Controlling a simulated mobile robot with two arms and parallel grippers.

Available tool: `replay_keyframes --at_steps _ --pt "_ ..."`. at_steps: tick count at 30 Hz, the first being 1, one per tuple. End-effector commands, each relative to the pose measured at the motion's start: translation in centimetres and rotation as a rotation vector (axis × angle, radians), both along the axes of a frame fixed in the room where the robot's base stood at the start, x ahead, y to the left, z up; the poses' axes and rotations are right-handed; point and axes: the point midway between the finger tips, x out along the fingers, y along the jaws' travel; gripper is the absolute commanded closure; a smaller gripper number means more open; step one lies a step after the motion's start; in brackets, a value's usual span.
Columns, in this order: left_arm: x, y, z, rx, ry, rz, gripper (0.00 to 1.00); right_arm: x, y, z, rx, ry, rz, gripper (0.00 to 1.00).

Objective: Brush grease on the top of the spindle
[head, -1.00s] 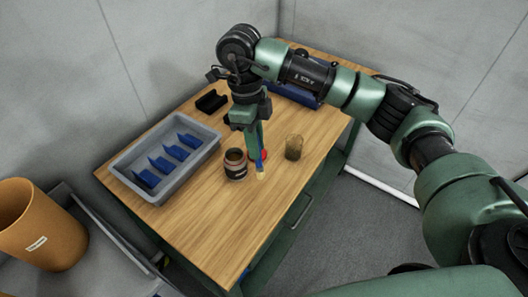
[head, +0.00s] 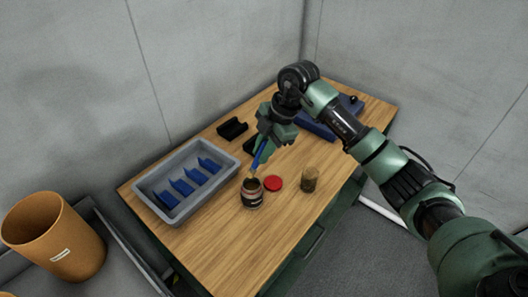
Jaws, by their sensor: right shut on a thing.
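My right gripper (head: 264,150) points down over the table and is shut on a brush (head: 257,162) with a blue handle. The brush is tilted, its lower end at the mouth of an open dark jar (head: 252,194) with a pale label. I cannot tell whether the bristles are inside the jar or just above it. A red round lid (head: 273,184) lies flat on the table just right of the jar. I cannot clearly make out the spindle; a blue object (head: 318,130) stands at the back right, partly behind my arm. My left gripper is out of view.
A grey tray (head: 168,217) with several blue parts sits left of the jar on the wooden table (head: 225,255). A brown cylinder (head: 310,180) stands to the right. A black block (head: 232,128) lies behind. An orange bin (head: 55,240) is at lower left.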

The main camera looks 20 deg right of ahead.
Motion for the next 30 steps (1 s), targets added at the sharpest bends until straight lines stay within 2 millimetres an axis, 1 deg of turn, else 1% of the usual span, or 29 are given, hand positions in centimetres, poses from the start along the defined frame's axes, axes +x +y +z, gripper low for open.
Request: replay_keyframes --at_steps 4,11,17,24,30 --pt "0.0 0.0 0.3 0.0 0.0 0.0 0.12 0.3 0.0 -0.1 0.009 -0.003 -0.116 1.0" --pt "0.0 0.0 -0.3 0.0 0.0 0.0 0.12 0.5 -0.1 -0.8 0.011 -0.003 -0.156 1.0" --pt "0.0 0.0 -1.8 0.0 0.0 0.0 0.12 0.4 0.0 -2.6 0.011 -0.003 -0.154 1.0" --pt "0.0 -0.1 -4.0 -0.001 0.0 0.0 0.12 0.4 -0.1 -5.2 0.011 -0.003 -0.154 1.0" --pt "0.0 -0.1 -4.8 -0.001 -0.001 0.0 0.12 0.5 0.0 -6.2 0.011 -0.003 -0.153 1.0"
